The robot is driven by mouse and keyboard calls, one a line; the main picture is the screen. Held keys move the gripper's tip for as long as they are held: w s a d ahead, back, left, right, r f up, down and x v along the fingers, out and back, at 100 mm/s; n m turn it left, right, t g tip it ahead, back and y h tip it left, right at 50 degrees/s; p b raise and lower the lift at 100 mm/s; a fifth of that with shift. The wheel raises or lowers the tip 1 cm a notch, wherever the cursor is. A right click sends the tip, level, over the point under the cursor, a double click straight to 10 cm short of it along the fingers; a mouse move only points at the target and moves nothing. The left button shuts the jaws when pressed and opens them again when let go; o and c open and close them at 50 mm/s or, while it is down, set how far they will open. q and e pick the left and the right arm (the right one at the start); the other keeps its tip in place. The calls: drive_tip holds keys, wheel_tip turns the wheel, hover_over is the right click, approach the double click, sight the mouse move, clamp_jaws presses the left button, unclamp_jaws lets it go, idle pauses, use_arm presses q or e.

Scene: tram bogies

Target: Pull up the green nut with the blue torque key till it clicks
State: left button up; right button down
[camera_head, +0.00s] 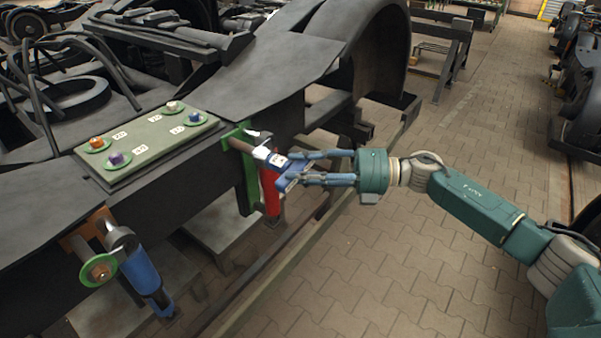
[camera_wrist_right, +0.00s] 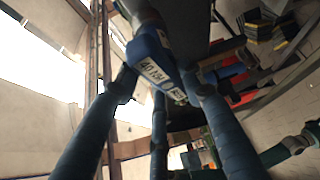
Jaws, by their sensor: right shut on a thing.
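My right gripper (camera_head: 290,170) is shut on a blue tool with a white label (camera_head: 277,160), which looks like the blue torque key. In the right wrist view this blue body (camera_wrist_right: 150,62) sits between the fingers and its label reads about 40 Nm. Its dark front end points left, to the green bracket (camera_head: 248,180) on the frame's side. I cannot tell whether it touches anything there. I cannot make out a green nut; the green plate (camera_head: 150,150) carries orange, purple, white and blue nuts on green rings. My left gripper is not in view.
A red-handled tool (camera_head: 270,195) hangs close behind the held tool. Another blue-handled tool (camera_head: 140,270) hangs in an orange bracket (camera_head: 85,235) at lower left, beside a green disc (camera_head: 99,270). The dark bogie frame (camera_head: 40,195) fills the left.

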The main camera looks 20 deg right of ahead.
drive_tip(key=shift+f+m+y+b, duration=0.1)
drive_tip(key=shift+m+y+b, duration=0.2)
drive_tip(key=shift+m+b, duration=0.2)
drive_tip(key=shift+r+m, duration=0.2)
drive_tip(key=shift+m, duration=0.2)
drive_tip(key=shift+f+m+y+b, duration=0.2)
drive_tip(key=shift+m+y+b, duration=0.2)
drive_tip(key=shift+b, duration=0.15)
drive_tip(key=shift+r, duration=0.2)
drive_tip(key=s+d, duration=0.3)
drive_tip(key=s, duration=0.1)
drive_tip(key=shift+s+d+p, duration=0.35)
drive_tip(key=shift+d+p, duration=0.05)
